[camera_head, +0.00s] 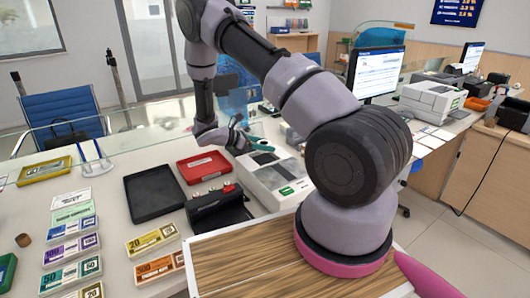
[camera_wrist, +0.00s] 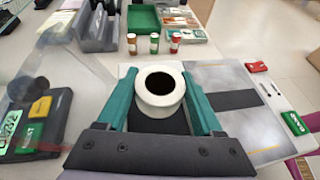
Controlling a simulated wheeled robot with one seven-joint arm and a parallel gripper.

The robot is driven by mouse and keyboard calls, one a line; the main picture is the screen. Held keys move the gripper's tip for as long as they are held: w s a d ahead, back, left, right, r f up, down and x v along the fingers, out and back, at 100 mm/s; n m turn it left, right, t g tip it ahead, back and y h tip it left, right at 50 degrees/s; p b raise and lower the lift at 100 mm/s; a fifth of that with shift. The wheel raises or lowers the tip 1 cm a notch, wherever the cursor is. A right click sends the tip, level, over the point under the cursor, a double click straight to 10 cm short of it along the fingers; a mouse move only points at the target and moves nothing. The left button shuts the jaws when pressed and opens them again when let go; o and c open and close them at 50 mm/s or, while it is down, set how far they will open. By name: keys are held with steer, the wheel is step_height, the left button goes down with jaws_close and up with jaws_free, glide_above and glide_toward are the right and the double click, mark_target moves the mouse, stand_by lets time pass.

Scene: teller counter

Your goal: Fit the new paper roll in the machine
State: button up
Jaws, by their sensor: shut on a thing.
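My gripper (camera_wrist: 160,104) has green fingers shut on the white paper roll (camera_wrist: 160,111), one finger on each side. The roll is seen nearly end-on, with its dark core hole facing the wrist camera. In the head view my gripper (camera_head: 240,143) is above the back of the white machine (camera_head: 262,184), which has a dark panel and a green label. The roll cannot be made out there. In the wrist view a grey-and-white surface with a dark strip (camera_wrist: 250,99) lies below and right; it may be the machine. I cannot tell whether the roll touches it.
A red tray (camera_head: 203,167) and a black tray (camera_head: 154,194) lie left of the machine. Banknote bundles (camera_head: 75,225) line the left counter. A clear screen stands behind. The wrist view shows a green bin (camera_wrist: 145,20) and small coloured tubes (camera_wrist: 154,42).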

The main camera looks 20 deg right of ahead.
steer(key=shift+f, duration=1.45)
steer(key=shift+f, duration=0.3)
steer(key=shift+f, duration=0.3)
steer(key=o, duration=1.4)
steer(key=shift+c, duration=0.2)
